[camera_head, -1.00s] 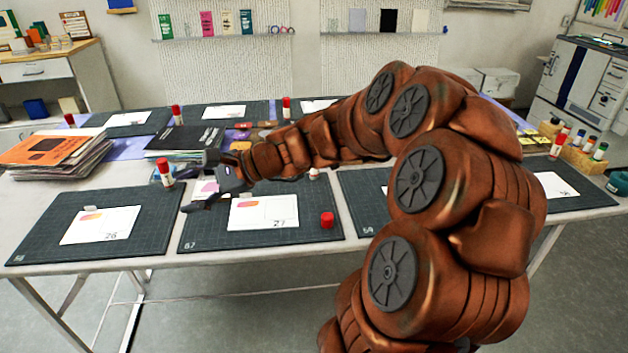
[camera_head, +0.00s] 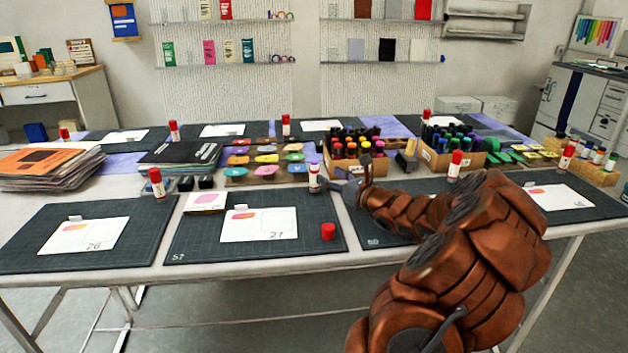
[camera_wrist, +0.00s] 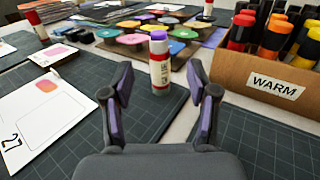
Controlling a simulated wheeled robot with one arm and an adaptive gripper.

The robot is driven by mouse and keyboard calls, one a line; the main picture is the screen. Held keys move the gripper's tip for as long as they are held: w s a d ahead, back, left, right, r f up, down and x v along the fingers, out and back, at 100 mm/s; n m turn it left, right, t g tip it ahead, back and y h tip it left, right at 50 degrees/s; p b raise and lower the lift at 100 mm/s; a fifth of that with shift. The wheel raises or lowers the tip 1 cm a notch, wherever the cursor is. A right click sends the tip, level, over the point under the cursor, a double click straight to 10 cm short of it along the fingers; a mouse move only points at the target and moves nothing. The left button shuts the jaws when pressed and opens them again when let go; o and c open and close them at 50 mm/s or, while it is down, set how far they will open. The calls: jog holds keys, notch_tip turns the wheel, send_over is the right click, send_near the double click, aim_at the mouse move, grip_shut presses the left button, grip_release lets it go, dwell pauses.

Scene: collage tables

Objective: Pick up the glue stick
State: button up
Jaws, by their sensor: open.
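An uncapped glue stick (camera_head: 314,180), white and red with a purple top, stands upright at the back right of the dark mat with card 27. It also shows in the wrist view (camera_wrist: 160,72), in line with the gap between my fingers. My gripper (camera_head: 342,179) is open, level with the stick and just to its right. In the wrist view, my open gripper (camera_wrist: 162,85) has a finger on each side of the stick's outline. I cannot tell whether either finger touches it. A loose red cap (camera_head: 328,231) lies at the front right of the same mat.
A cardboard box marked WARM (camera_wrist: 270,85), full of markers, stands close to the right finger. Colored pads (camera_head: 265,170) lie behind the stick. Card 27 (camera_head: 258,224) lies on the mat. Other red-capped glue sticks (camera_head: 156,183) stand around the table. The mat's front is mostly clear.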

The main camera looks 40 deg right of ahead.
aim_at(314, 176)
notch_tip(314, 176, down, 3)
jog(key=shift+f, duration=0.2)
jog(key=shift+w+r, duration=0.2)
jog(key=shift+w, duration=0.5)
jog(key=shift+w+d+b, duration=0.2)
jog(key=shift+w+b, duration=0.2)
jog(key=shift+w, duration=2.7)
jog(key=shift+r, duration=0.1)
grip_shut()
